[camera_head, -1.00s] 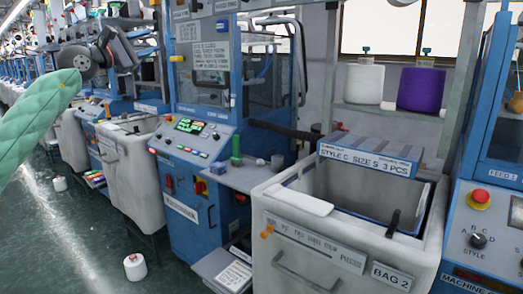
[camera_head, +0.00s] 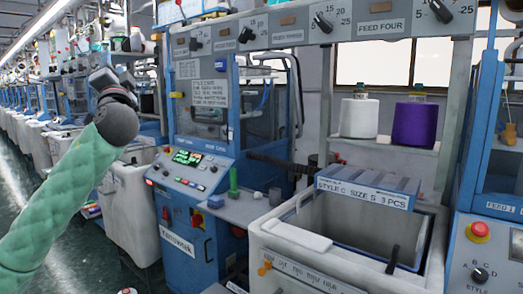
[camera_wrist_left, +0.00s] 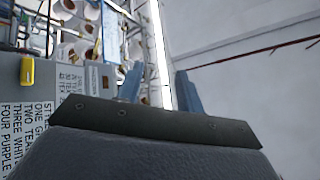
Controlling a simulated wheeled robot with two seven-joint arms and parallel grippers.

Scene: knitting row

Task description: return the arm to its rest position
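My left arm, in a green padded sleeve, rises from the lower left of the head view. My left gripper (camera_head: 103,78) is at its upper end, raised in the air in front of the row of machines and partly hidden behind its dark wrist joint. In the left wrist view, its two blue-grey fingers (camera_wrist_left: 159,88) stand apart with nothing between them, so it is open and empty. That view looks up past the fingers to the ceiling and a bright light strip. My right gripper is in neither view.
A blue knitting machine (camera_head: 190,205) with a lit panel stands right of the arm. A white bin (camera_head: 330,262) stands at the front right, with white (camera_head: 359,118) and purple (camera_head: 414,124) yarn cones on a shelf behind. Green floor (camera_head: 85,250) shows at left.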

